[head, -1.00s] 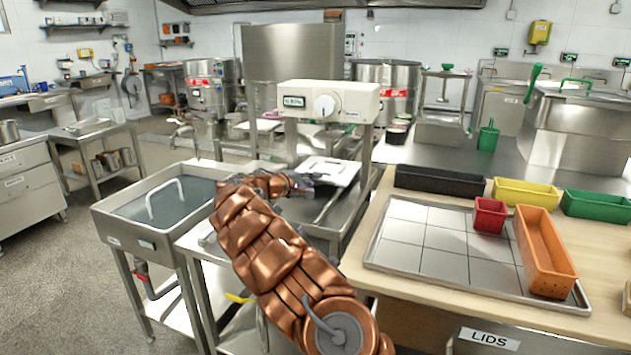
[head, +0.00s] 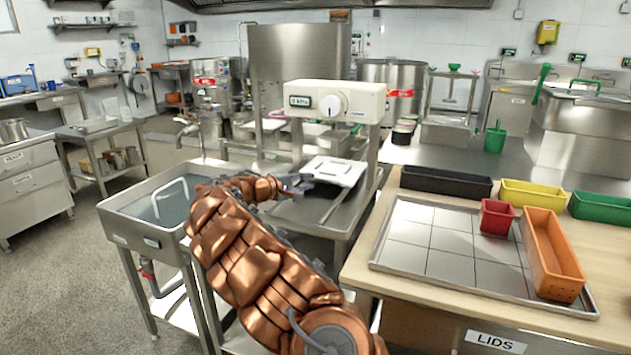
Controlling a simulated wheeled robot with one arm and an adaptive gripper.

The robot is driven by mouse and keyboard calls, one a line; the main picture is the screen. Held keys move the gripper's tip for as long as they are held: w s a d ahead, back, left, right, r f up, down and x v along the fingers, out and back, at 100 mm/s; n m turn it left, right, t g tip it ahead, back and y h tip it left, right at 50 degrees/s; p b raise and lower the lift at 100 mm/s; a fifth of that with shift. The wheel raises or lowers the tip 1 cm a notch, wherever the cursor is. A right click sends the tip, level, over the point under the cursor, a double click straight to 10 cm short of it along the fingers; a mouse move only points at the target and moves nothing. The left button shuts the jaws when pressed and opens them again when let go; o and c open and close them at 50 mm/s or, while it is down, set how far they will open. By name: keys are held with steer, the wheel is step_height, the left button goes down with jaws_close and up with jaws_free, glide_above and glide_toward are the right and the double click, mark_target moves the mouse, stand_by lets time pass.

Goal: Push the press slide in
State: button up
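The press (head: 334,101) stands at the centre, with a cream head unit carrying a small display and a round white knob. Below it a white square slide (head: 333,171) with a handle at its front sits on the steel press bench. My copper-coloured arm reaches in from the bottom, and my gripper (head: 302,184) is at the left front edge of the slide. It looks close to or touching the slide's handle side; contact is not clear. The fingers are small and partly blend with the slide, so their opening cannot be made out.
A steel sink (head: 150,235) stands left of the press bench. On the right, a wooden table holds a tiled tray (head: 425,262), a red bin (head: 497,216), an orange bin (head: 552,255), a black bin (head: 446,182) and a yellow bin (head: 531,195). The floor at far left is clear.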

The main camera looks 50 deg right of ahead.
steer(key=v, duration=0.5)
steer(key=shift+a, duration=0.35)
steer(key=shift+s+a+r, duration=0.1)
steer(key=shift+s+r, duration=0.1)
steer(key=shift+r, duration=0.05)
steer(key=s+a+r+m+g+y, duration=0.15)
steer(key=s+a+m+y, duration=0.3)
steer(key=s+a, duration=0.85)
steer(key=s+a+f+n+y, duration=0.2)
steer(key=s+a+f+y, duration=0.25)
steer(key=s+a, duration=0.5)
steer(key=s+a+f+n+y, duration=0.1)
steer(key=s+a+f+y, duration=0.35)
steer(key=a, duration=0.75)
steer(key=s+a+f+n+y, duration=0.2)
steer(key=s+a+f, duration=0.3)
steer(key=s+a, duration=0.5)
step_height(320, 180, up, 22)
steer(key=a+t+p, duration=0.1)
steer(key=p, duration=1.9)
steer(key=shift+w+f+t, duration=0.25)
steer(key=shift+t, duration=0.1)
